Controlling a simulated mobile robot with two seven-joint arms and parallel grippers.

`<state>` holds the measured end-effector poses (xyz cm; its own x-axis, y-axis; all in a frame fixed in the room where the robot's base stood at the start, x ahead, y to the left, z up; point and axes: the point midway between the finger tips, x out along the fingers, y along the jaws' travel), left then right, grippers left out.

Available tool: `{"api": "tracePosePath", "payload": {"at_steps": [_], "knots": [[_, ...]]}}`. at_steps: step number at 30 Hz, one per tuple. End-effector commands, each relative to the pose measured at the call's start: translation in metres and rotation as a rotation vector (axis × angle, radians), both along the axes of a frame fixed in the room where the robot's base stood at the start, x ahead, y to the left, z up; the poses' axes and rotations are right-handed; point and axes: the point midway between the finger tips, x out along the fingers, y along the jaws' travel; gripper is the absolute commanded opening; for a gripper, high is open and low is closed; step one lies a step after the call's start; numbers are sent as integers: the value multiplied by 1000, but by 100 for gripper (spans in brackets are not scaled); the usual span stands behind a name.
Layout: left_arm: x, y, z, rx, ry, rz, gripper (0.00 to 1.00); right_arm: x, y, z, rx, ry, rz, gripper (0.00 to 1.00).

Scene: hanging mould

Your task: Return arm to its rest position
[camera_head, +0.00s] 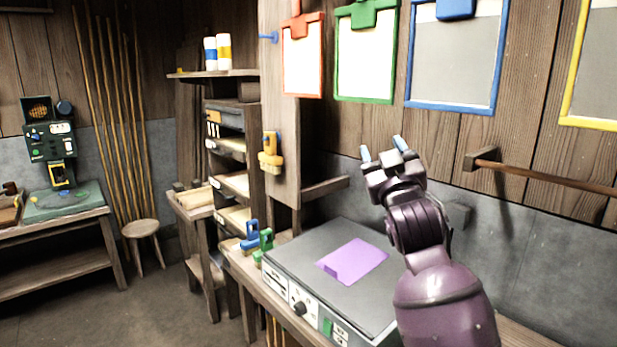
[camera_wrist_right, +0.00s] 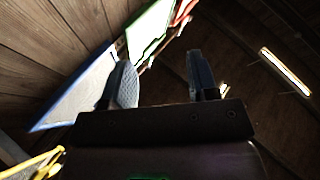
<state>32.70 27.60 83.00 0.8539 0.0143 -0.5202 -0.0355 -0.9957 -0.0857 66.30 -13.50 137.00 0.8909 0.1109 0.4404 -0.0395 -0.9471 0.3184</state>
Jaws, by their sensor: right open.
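My right arm rises from the bottom right in the head view, purple and dark. Its gripper (camera_head: 384,149) points up, below the green and blue frames and in front of the plank wall. The jaws are open, with a clear gap and nothing between them. In the right wrist view the two fingers (camera_wrist_right: 165,82) stand apart, with dark roof planks behind them. My left gripper is not in view.
A grey machine (camera_head: 299,266) with a purple sheet (camera_head: 354,261) on top sits on the bench beside my right arm. Red (camera_head: 302,55), green (camera_head: 365,52) and blue (camera_head: 455,58) frames hang on the wall. A wooden rod (camera_head: 545,177) juts along the wall at right.

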Motion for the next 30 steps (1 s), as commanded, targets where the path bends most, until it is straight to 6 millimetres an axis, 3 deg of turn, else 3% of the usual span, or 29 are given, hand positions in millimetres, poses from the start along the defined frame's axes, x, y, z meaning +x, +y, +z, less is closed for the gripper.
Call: {"api": "tracePosePath", "payload": {"at_steps": [1, 3, 8, 14, 23, 30], "knots": [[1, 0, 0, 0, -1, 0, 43, -1, -6, -29, 11, 36, 12, 54], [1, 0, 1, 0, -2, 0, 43, -5, -14, -63, 30, 80, 32, 54], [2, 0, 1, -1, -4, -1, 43, -21, -32, -141, 77, 183, 62, 54], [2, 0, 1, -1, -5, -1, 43, -56, -55, -237, 133, 329, 69, 54], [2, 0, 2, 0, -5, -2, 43, -137, -91, -373, 194, 585, 22, 54], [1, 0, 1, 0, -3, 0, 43, -228, -118, -467, 206, 799, -54, 54]]}}
